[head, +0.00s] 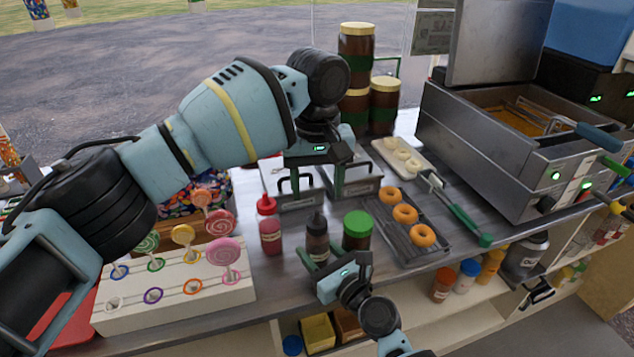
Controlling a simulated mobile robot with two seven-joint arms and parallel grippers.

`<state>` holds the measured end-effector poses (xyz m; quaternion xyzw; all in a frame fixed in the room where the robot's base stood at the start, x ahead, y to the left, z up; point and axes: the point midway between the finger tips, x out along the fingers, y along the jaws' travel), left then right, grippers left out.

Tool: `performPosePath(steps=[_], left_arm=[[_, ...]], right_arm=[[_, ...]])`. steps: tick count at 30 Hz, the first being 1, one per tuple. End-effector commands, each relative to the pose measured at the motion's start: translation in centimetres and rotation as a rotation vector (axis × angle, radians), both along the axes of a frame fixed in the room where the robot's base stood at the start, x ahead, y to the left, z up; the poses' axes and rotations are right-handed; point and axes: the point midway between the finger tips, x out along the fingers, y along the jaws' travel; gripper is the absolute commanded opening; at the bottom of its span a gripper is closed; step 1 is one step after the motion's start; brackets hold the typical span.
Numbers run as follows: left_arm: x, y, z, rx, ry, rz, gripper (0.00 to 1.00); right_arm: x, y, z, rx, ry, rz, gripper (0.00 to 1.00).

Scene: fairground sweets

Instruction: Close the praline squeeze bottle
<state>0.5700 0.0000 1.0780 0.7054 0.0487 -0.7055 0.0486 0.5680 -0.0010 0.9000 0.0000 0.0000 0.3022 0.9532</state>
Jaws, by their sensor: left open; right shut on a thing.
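The praline squeeze bottle appears to be the dark brown bottle (317,246) with a dark pointed top, standing upright near the counter's front edge. My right gripper (322,262) is shut on its lower part from the front. My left gripper (314,188) is open and empty, pointing down above and behind the bottle's top. I cannot tell whether the dark top is a separate cap or part of the nozzle.
A red squeeze bottle (270,237) stands to the left and a green-lidded jar (357,232) close on the right. A rack with doughnuts (404,214) lies further right. A lollipop stand (180,300) is at the left. Steel-lidded tubs (352,183) are behind.

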Motion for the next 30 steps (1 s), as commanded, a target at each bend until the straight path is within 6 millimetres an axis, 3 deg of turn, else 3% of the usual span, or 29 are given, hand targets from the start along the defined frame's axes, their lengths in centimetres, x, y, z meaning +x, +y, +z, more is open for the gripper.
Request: performPosePath(steps=[7, 20, 30], left_arm=[[0.0, 0.0, 0.1, 0.000, 0.000, 0.162, 0.56], [0.0, 0.0, 0.0, 0.000, 0.000, 0.178, 0.56], [0.0, 0.1, -3.9, 0.003, 0.001, 0.178, 0.56]], right_arm=[[0.0, 0.0, 0.0, 0.000, 0.000, 0.000, 0.06], [0.0, 0.0, 0.0, 0.000, 0.000, 0.000, 0.06], [0.0, 0.0, 0.0, 0.000, 0.000, 0.000, 0.06]])
